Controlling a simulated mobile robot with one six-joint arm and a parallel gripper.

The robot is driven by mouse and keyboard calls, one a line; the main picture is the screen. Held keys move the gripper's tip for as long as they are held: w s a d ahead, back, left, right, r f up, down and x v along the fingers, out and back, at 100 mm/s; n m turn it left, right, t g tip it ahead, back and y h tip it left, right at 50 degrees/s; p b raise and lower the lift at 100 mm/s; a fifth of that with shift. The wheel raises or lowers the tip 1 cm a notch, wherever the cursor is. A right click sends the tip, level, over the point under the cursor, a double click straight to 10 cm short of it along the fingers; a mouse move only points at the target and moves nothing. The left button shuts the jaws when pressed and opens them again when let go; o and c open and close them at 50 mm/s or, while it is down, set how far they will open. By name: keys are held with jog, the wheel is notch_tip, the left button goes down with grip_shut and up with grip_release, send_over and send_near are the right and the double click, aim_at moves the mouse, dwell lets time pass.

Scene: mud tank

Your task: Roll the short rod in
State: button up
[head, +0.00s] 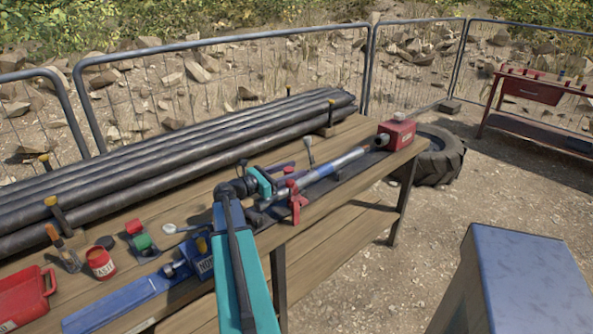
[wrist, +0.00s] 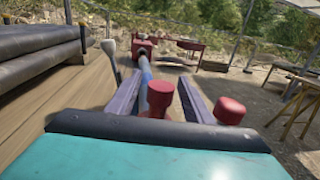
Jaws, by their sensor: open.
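The short rod (head: 348,160), blue and grey, lies along the bench's dark strip. Its far end meets a red block (head: 397,134), and its near part is at a red clamp-like stand (head: 297,202). My gripper (head: 284,183) is open near the rod's near end. In the wrist view, my gripper (wrist: 161,80) has its two purple-grey fingers apart, with the rod (wrist: 146,72) running away between them toward the red block (wrist: 145,48). A red knob (wrist: 160,94) hides the rod's near part; I cannot tell whether the fingers touch it.
Long black pipes (head: 170,165) lie along the back of the wooden bench (head: 352,208), held by yellow-capped posts. A red tin (head: 101,263), a red tray (head: 25,300) and a blue tool (head: 115,302) lie at the front left.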

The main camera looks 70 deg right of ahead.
jog(key=b+v, duration=0.1)
jog(key=v, duration=0.7)
jog(key=shift+w+a, duration=0.2)
jog(key=shift+w, duration=0.05)
jog(key=shift+w+a, duration=0.4)
jog(key=shift+a, duration=0.1)
jog(key=shift+r, duration=0.1)
